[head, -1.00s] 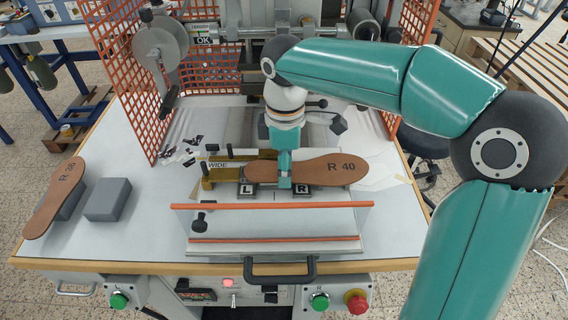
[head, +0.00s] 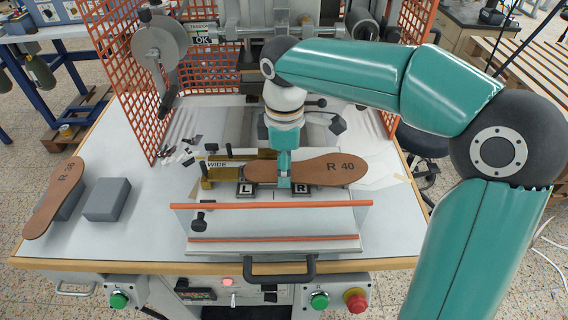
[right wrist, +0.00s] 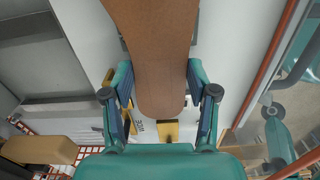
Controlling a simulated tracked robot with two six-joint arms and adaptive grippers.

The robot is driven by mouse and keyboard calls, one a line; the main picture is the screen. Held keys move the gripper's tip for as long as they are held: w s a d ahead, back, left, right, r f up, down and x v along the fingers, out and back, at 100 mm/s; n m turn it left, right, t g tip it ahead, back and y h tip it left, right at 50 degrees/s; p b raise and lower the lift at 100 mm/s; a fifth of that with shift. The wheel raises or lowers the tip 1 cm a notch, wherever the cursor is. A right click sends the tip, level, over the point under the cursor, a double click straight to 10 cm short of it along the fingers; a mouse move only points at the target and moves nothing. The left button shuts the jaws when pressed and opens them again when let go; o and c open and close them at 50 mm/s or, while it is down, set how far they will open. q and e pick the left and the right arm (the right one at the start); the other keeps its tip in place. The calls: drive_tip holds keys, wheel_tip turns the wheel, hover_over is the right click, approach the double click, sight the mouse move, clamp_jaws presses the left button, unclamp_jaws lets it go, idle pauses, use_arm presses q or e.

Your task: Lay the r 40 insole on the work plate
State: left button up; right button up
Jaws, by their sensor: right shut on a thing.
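The brown insole marked R 40 (head: 322,168) lies level, lengthwise left to right, over the work plate (head: 270,189) with its L and R blocks. Whether it touches the plate cannot be told. My right gripper (head: 284,180) reaches down from above and is shut across the insole's narrower part. In the right wrist view the insole (right wrist: 160,60) runs between the two fingers of the gripper (right wrist: 160,100), one at each edge. My left gripper is in neither view.
Another brown insole (head: 55,196) rests on a grey block at the left, beside a bare grey block (head: 107,199). A brass stop piece marked WIDE (head: 207,174) stands left of the held insole. Orange mesh guards (head: 136,70) flank the machine. A black handle (head: 281,270) is at the front.

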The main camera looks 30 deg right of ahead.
drive_tip(key=shift+f, duration=0.15)
drive_tip(key=o, duration=1.1)
drive_tip(key=shift+o, duration=0.9)
